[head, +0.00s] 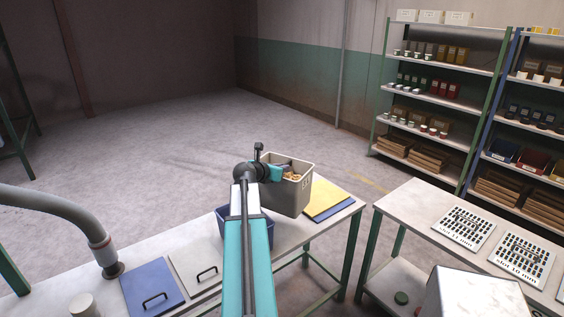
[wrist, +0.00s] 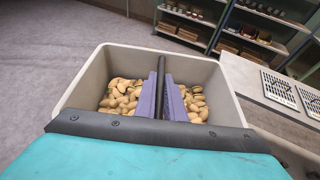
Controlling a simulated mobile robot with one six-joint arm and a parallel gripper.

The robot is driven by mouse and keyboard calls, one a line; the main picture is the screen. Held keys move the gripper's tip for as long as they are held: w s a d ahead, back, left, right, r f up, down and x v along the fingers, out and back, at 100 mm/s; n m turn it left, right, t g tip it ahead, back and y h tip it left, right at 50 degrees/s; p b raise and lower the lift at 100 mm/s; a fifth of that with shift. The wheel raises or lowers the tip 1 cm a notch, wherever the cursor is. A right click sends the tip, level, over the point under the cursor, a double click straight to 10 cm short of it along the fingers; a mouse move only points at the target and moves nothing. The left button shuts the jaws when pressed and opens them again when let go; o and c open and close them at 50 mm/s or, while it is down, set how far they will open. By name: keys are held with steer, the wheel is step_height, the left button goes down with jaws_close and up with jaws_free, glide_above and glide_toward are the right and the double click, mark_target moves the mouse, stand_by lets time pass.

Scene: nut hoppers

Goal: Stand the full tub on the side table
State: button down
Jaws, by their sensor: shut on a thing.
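A grey tub (head: 284,196) with a dark mark on its side is at the far end of the long workbench in the head view. In the wrist view the tub (wrist: 90,82) holds tan nuts (wrist: 123,95) on both sides of a dark upright bar. My gripper (wrist: 162,97) has its two purple fingers down inside the tub, closed about that bar. The head view shows my gripper (head: 288,172) at the tub's top. I cannot tell whether the tub's base touches the bench.
A blue bin (head: 224,216) is partly behind my arm. Yellow and blue boards (head: 328,200) lie beside the tub. A gap separates the tables. Shelves (head: 440,98) stand behind.

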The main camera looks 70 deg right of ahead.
mark_target(273, 195)
steer(key=shift+f+p, duration=0.65)
steer(key=shift+f, duration=3.15)
steer(key=shift+f+p, duration=0.35)
steer(key=shift+f, duration=1.5)
steer(key=c, duration=1.8)
jaws_free()
steer(key=shift+f, duration=0.15)
steer(key=shift+c, duration=0.2)
steer(key=shift+a, duration=0.2)
steer(key=b+v, duration=0.3)
steer(key=v, duration=0.8)
steer(key=shift+s+a, duration=0.1)
steer(key=shift+a, duration=0.05)
steer(key=shift+a+r, duration=0.15)
steer(key=shift+r, duration=0.1)
